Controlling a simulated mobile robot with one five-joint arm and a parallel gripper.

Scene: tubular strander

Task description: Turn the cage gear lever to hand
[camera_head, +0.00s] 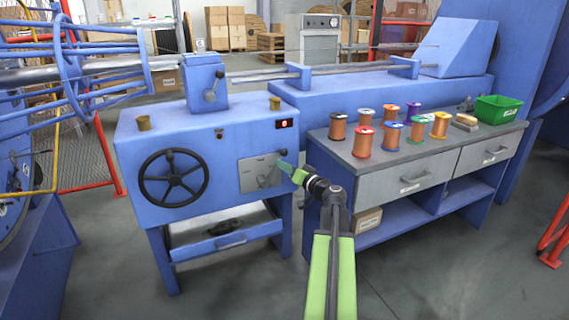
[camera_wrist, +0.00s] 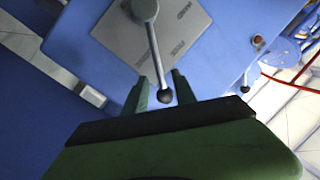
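The lever (camera_wrist: 154,48) has a grey round hub, a thin shaft and a black knob. It sits on a grey plate (camera_head: 260,172) with markings on the front of the blue cabinet (camera_head: 195,140); the plate also shows in the wrist view (camera_wrist: 185,35). My gripper (camera_wrist: 161,88) is open, its two green fingers apart on either side of the lever's knob end. I see gaps between shaft and fingers. In the head view my gripper (camera_head: 283,166) reaches the plate's right side and partly hides it.
A black handwheel (camera_head: 173,177) is left of the plate. A workbench (camera_head: 375,150) with several wire spools and a green bin (camera_head: 497,109) stands right of my arm. Grey floor is clear in front.

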